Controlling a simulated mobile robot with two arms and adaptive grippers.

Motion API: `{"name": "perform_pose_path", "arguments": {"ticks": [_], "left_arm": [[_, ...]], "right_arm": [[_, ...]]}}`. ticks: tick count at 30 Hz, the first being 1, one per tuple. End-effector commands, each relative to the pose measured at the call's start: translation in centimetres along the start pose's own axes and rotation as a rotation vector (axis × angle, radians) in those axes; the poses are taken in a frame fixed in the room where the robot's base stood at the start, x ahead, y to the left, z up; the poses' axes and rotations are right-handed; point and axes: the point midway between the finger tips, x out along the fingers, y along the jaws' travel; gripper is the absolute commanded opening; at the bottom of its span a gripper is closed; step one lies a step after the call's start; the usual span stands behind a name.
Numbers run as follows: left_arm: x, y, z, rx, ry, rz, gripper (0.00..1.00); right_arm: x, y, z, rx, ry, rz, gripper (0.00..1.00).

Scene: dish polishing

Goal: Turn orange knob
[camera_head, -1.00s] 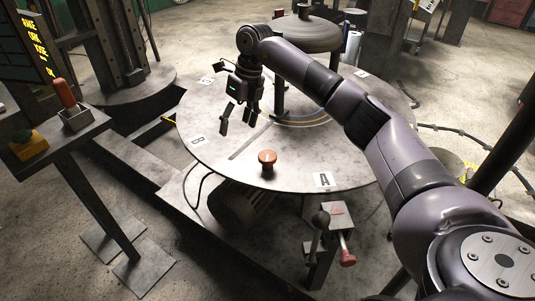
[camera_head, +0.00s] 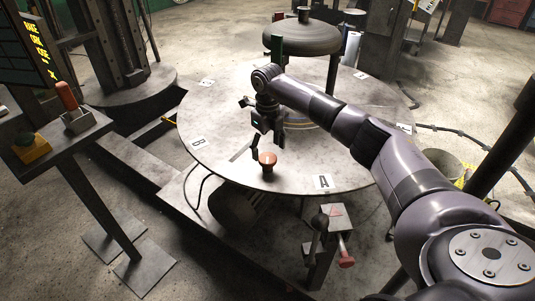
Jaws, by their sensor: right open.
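The orange knob (camera_head: 267,161) stands upright on the round grey metal table, near its front edge. My right gripper (camera_head: 267,146) points down just above and behind the knob, with its fingers spread apart and nothing between them that I can make out. One finger comes down close to the knob's left side. I cannot tell whether it touches. My left gripper is not in view.
The round table (camera_head: 215,140) carries lettered labels near its rim. A dark round dome (camera_head: 303,38) stands at its back. A lever box with a red knob (camera_head: 346,261) is in front. At left, a pedestal (camera_head: 85,133) holds an orange-red handle (camera_head: 66,96) and a yellow block (camera_head: 31,148).

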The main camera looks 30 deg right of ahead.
Motion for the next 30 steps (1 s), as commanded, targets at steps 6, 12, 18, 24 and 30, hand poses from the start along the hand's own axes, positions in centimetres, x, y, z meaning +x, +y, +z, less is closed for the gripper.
{"name": "perform_pose_path", "arguments": {"ticks": [6, 12, 18, 24, 30], "left_arm": [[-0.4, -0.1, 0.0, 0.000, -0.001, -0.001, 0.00], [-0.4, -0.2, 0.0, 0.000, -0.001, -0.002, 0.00], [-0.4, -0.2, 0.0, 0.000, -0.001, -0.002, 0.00], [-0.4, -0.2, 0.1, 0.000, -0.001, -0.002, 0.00], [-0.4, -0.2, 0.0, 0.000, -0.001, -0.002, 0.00]], "right_arm": [[2.8, 0.1, 0.0, -0.001, 0.000, 0.002, 0.69], [3.6, 0.0, 0.0, -0.001, 0.000, 0.001, 0.69], [3.6, 0.1, 0.0, -0.001, 0.000, 0.001, 0.69], [3.6, 0.1, 0.0, -0.001, -0.001, 0.001, 0.56], [3.6, 0.1, 0.0, -0.002, -0.001, 0.001, 0.43]]}}
